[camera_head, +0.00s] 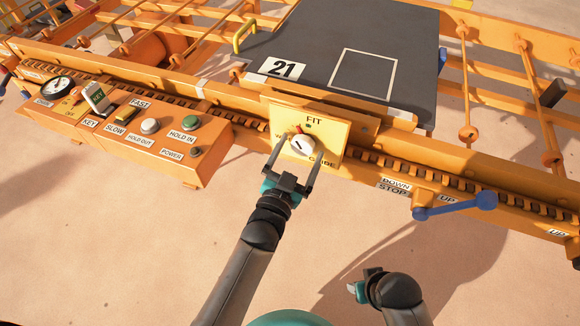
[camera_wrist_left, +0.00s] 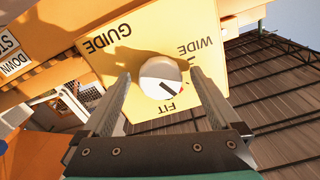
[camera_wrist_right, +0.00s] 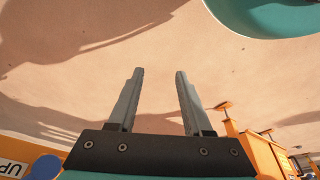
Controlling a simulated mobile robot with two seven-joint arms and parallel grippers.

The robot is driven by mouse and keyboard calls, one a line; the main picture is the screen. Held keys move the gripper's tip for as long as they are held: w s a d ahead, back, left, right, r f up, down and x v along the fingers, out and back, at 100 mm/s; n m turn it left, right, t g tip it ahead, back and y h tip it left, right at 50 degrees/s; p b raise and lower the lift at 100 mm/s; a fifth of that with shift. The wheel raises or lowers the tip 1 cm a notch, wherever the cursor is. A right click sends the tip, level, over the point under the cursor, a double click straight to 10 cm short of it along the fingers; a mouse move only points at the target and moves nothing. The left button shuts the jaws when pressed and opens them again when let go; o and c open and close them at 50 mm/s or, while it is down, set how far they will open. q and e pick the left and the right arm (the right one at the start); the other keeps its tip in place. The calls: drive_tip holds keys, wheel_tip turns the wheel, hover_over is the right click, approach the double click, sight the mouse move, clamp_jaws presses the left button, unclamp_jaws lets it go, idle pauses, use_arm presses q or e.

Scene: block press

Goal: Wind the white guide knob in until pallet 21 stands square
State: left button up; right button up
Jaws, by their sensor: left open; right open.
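The white guide knob (camera_head: 301,146) sits on a yellow plate (camera_head: 329,134) marked FIT, GUIDE and, in the left wrist view, WIDE. My left gripper (camera_head: 300,149) is open with a finger on each side of the knob. In the left wrist view the knob (camera_wrist_left: 160,77) shows between the open fingertips, with a dark line and a red mark on its FIT side. Contact cannot be told. Pallet 21 (camera_head: 385,45) is a dark slab behind the plate; whether it stands square is hard to tell. My right gripper (camera_wrist_right: 160,73) is open and empty above the floor.
An orange control box (camera_head: 165,157) with a gauge, switches and buttons is left of the plate. A blue lever (camera_head: 455,206) marked DOWN, STOP and UP sticks out to the right. Orange rails and frames lie behind. The floor (camera_head: 110,250) in front is clear.

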use_arm(q)
drive_tip(key=p+v, duration=0.4)
drive_tip(key=v, duration=1.1)
use_arm(e)
drive_tip(key=s+d+f, duration=0.3)
drive_tip(key=s+f, duration=0.2)
drive_tip(key=f, duration=0.3)
drive_tip(key=shift+d+f+g, duration=0.15)
drive_tip(key=shift+f+g, duration=0.05)
drive_tip(key=shift+g, duration=0.1)
